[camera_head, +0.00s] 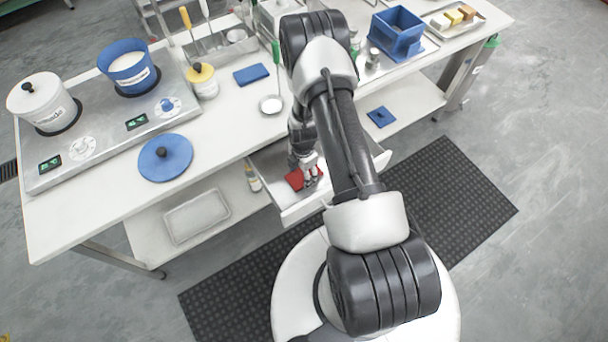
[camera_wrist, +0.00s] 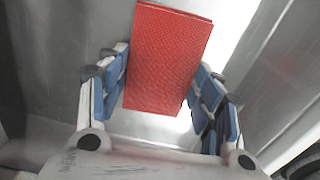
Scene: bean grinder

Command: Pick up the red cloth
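The red cloth (camera_head: 294,180) lies in the open white drawer (camera_head: 299,211) below the table's front edge. In the wrist view the cloth (camera_wrist: 167,60) looks like a flat, folded rectangle with a woven texture. My gripper (camera_head: 309,181) reaches down into the drawer at the cloth. In the wrist view my gripper (camera_wrist: 163,75) is open, with one blue-padded finger along each long side of the cloth. The gap to the cloth is narrow, and I cannot tell whether the pads touch it. My arm hides part of the drawer in the head view.
The drawer walls stand close around my gripper. Above is the white table (camera_head: 225,125) with a blue lid (camera_head: 165,158), a ladle (camera_head: 271,104) and a blue box (camera_head: 397,33).

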